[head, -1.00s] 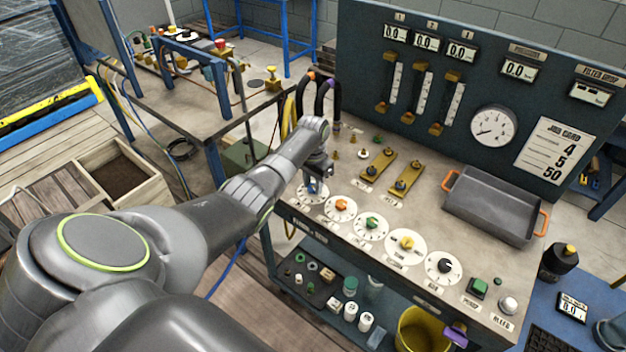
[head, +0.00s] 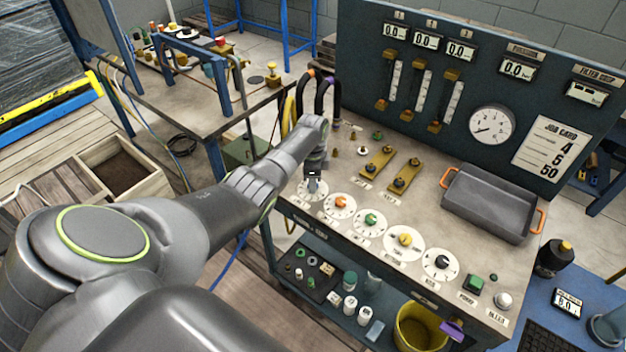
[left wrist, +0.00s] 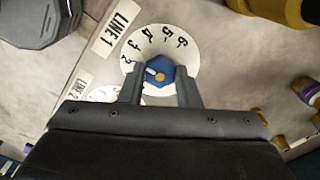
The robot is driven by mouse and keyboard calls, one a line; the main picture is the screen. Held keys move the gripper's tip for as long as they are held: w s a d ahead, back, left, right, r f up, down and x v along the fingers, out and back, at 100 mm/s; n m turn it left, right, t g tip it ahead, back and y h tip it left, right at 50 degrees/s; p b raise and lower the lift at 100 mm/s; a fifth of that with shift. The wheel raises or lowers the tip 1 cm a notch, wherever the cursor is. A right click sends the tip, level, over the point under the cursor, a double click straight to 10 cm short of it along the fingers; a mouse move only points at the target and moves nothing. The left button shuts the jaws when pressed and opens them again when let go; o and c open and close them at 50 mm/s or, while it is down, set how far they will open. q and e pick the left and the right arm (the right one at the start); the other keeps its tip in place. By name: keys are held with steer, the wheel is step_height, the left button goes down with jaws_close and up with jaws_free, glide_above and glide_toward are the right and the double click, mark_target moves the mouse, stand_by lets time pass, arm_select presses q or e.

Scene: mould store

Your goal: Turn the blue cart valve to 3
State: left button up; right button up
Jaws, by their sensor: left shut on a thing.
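The blue valve (left wrist: 162,74) is a faceted knob on a white numbered dial (left wrist: 185,52) labelled LINE 1, in the left wrist view. Its pale pointer mark aims up and left, near the 2 and below the 3. My left gripper (left wrist: 161,84) is shut on the blue valve, one finger on each side. In the head view my left gripper (head: 314,184) comes down over the leftmost dial (head: 321,196) of the row and hides most of the knob. My right gripper is not in view.
An orange knob (head: 341,202), a green knob (head: 370,219), a yellow knob (head: 404,240) and a black knob (head: 442,261) continue the row. A grey tray (head: 487,207) stands on the right of the cart top. Brass valve blocks (head: 376,163) lie behind the dials.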

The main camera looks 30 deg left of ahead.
arm_select(q)
steer(key=shift+w+r+m, duration=0.1)
steer(key=shift+m, duration=0.8)
steer(key=o, duration=1)
steer(key=shift+c, duration=0.2)
step_height(320, 180, up, 17)
steer(key=b, duration=0.1)
steer(key=shift+r+b, duration=0.2)
steer(key=shift+b, duration=0.15)
